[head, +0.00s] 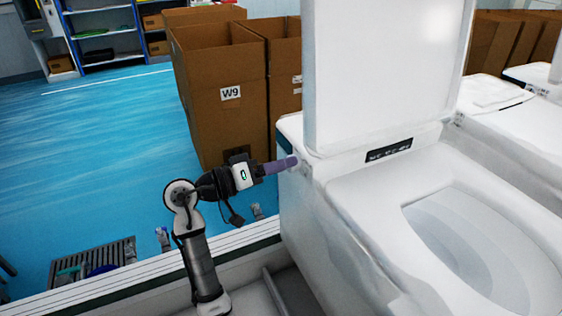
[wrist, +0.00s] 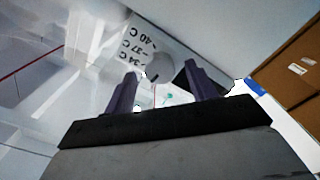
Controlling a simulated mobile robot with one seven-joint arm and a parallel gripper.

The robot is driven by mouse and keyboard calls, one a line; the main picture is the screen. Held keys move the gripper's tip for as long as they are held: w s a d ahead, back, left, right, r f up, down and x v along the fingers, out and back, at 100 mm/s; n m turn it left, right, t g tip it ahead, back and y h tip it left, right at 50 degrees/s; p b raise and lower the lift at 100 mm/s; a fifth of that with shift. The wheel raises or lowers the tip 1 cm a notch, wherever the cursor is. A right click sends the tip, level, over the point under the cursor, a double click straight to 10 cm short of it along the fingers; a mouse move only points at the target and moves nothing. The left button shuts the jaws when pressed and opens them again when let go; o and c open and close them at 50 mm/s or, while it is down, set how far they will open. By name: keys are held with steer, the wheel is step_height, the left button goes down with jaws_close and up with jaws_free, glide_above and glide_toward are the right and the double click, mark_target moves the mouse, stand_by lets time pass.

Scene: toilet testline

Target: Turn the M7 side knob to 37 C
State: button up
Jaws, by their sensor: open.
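A white toilet (head: 365,195) with its lid raised stands at the right in the head view. My gripper (head: 293,162) points at the side of its rear housing, its purple fingers close to that side. In the wrist view, a round grey knob (wrist: 160,66) sits on the side beside a label (wrist: 136,50) printed 34 C, 37 C and 40 C. My gripper's fingers (wrist: 164,70) are open, with the knob showing between their tips. I cannot tell whether either finger touches it. The knob's exact setting is not clear. The fingers and wrist hide the knob in the head view.
Cardboard boxes (head: 222,95), one marked W9, stand behind my gripper. More toilets (head: 493,97) stand at the right. A white rail (head: 130,277) runs along the line's edge. A slatted grate (head: 92,265) lies at the lower left. The blue floor (head: 105,150) is open.

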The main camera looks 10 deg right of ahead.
steer(key=shift+d, duration=0.35)
steer(key=c, duration=1)
steer(key=shift+f+b, duration=0.1)
steer(key=shift+b, duration=0.3)
steer(key=shift+m+b, duration=7.8)
steer(key=shift+b, duration=1.85)
